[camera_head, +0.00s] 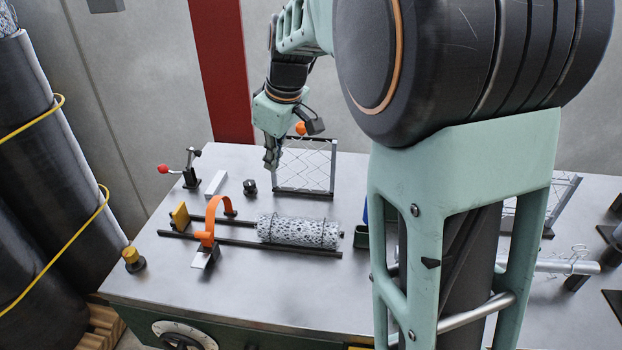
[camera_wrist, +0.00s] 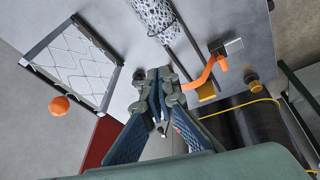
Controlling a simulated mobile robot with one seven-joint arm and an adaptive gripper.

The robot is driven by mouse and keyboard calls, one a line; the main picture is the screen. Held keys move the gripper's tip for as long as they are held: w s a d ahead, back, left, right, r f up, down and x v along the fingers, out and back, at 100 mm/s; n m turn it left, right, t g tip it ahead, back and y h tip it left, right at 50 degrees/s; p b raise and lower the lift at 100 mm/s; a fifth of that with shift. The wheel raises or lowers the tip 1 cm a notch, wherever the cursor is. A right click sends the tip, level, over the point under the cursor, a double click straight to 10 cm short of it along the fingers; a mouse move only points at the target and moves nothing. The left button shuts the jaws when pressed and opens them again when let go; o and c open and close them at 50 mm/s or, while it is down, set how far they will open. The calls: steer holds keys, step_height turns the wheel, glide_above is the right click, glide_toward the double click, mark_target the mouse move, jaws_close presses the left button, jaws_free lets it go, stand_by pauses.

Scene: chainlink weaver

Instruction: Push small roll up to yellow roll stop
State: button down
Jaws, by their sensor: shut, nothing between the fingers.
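The small roll (camera_head: 298,230) is a grey wire-mesh cylinder lying on its side along two dark rails. It also shows at the top of the wrist view (camera_wrist: 155,16). The yellow roll stop (camera_head: 180,216) is a small block at the left end of the rails, and it shows in the wrist view (camera_wrist: 206,92). A clear gap separates roll and stop. An orange curved band (camera_head: 207,222) arches over the rails between them. My gripper (camera_head: 271,165) is shut and empty, pointing down behind the roll and above the table, apart from it. Its fingers also show in the wrist view (camera_wrist: 158,80).
An upright wire-mesh frame (camera_head: 304,190) stands right beside my gripper. A red-tipped clamp (camera_head: 184,170), a pale bar (camera_head: 215,183) and a small dark knob (camera_head: 250,186) sit on the table (camera_head: 150,283) at back left. My arm hides the table's right middle.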

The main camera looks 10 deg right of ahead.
mark_target(260, 215)
steer(key=s+d+f+n+g+h+b, duration=0.1)
steer(key=s+d+f+n+g, duration=0.1)
steer(key=d+f, duration=0.5)
steer(key=s+d+f+n+g+h+b, duration=0.15)
steer(key=d+f, duration=0.35)
steer(key=d, duration=0.5)
steer(key=shift+y, duration=0.45)
steer(key=f, duration=1)
steer(key=shift+s+a+f+p, duration=0.1)
steer(key=shift+s+f+p, duration=0.1)
steer(key=shift+s+p, duration=0.2)
steer(key=w+a, duration=0.2)
steer(key=a, duration=0.5)
steer(key=w+a, duration=0.3)
steer(key=a, duration=0.3)
steer(key=w+a, duration=0.3)
steer(key=a, duration=0.4)
steer(key=shift+w+a+p, duration=0.25)
steer(key=shift+a+p, duration=0.1)
steer(key=shift+p, duration=0.05)
steer(key=shift+r, duration=0.15)
